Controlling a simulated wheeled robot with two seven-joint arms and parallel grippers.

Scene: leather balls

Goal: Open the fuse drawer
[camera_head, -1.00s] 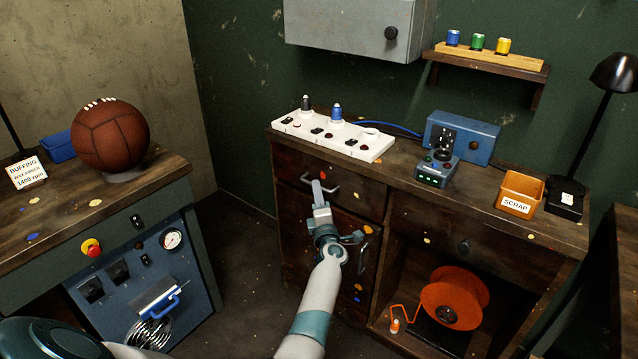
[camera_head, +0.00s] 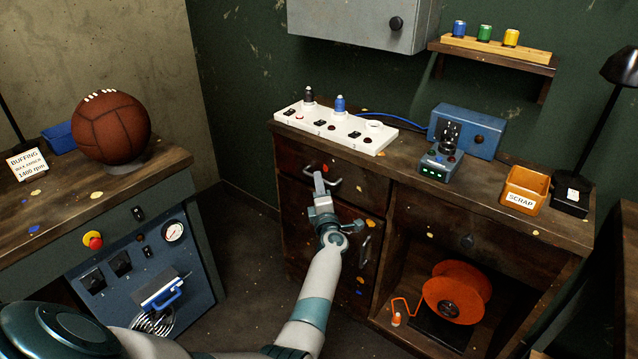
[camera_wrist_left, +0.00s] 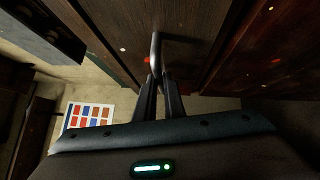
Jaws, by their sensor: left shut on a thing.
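The drawer (camera_head: 352,182) is the dark wooden upper left drawer of the back workbench, under the white socket strip. It looks closed or nearly closed. Its curved metal handle (camera_head: 333,182) sits on its front, partly hidden by my left gripper (camera_head: 319,180). My left arm reaches up to it from below. In the left wrist view, the two dark fingers (camera_wrist_left: 159,95) are shut on the handle (camera_wrist_left: 155,50), which runs up from between the fingertips to the wooden front. My right gripper is not in view.
The white socket strip (camera_head: 350,140), blue box (camera_head: 480,130) and orange scrap bin (camera_head: 524,190) stand on the bench top. A cupboard door handle (camera_head: 365,250) is below the drawer. An orange reel (camera_head: 466,290) fills the open bay. Bare floor (camera_head: 245,240) lies left of the bench.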

